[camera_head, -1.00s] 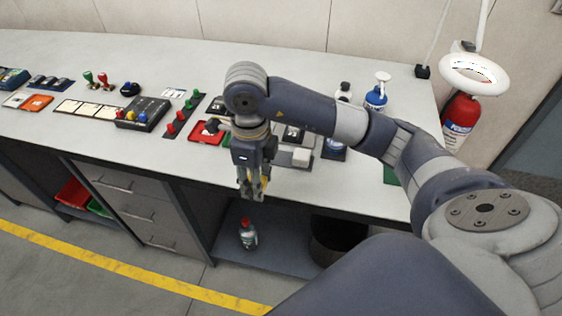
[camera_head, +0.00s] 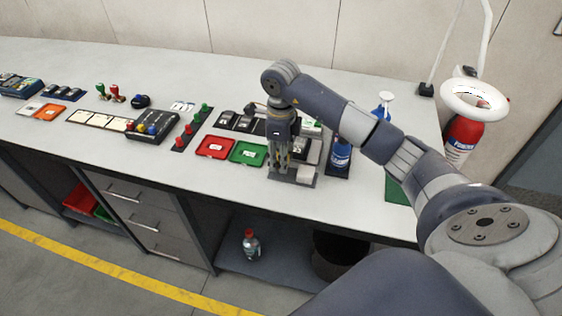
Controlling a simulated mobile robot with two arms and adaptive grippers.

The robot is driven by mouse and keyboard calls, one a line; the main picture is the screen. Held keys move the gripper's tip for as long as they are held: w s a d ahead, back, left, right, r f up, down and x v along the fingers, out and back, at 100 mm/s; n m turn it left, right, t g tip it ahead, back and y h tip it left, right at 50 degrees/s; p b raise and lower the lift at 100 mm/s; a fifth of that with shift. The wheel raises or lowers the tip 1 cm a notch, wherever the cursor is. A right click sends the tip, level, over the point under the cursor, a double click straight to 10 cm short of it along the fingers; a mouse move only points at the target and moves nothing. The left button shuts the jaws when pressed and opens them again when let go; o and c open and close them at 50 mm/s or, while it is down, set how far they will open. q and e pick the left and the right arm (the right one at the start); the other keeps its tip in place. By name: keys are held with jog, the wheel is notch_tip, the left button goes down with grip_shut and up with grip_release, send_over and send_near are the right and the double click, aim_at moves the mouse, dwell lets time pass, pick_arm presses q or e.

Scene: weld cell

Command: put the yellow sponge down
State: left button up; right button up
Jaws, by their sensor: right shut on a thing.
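My right gripper (camera_head: 279,170) points down over the workbench, just right of the green tray and at the left side of a dark stand with a pale block. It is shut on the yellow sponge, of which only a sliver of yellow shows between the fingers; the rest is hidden. I cannot tell whether the sponge touches the surface below. My left gripper is not in view.
The green tray (camera_head: 249,153) and red tray (camera_head: 214,147) lie left of the gripper. The pale block (camera_head: 306,174) is close on its right. The workbench (camera_head: 130,168) has a clear front strip.

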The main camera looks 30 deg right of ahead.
notch_tip(320, 180, down, 2)
jog(key=shift+s+f+p, duration=0.1)
jog(key=shift+f+p, duration=0.1)
jog(key=shift+p, duration=0.25)
jog(key=shift+f, duration=0.3)
jog(key=shift+f+b, duration=0.25)
jog(key=shift+b, duration=0.05)
jog(key=o, duration=1)
jog(key=shift+r, duration=0.1)
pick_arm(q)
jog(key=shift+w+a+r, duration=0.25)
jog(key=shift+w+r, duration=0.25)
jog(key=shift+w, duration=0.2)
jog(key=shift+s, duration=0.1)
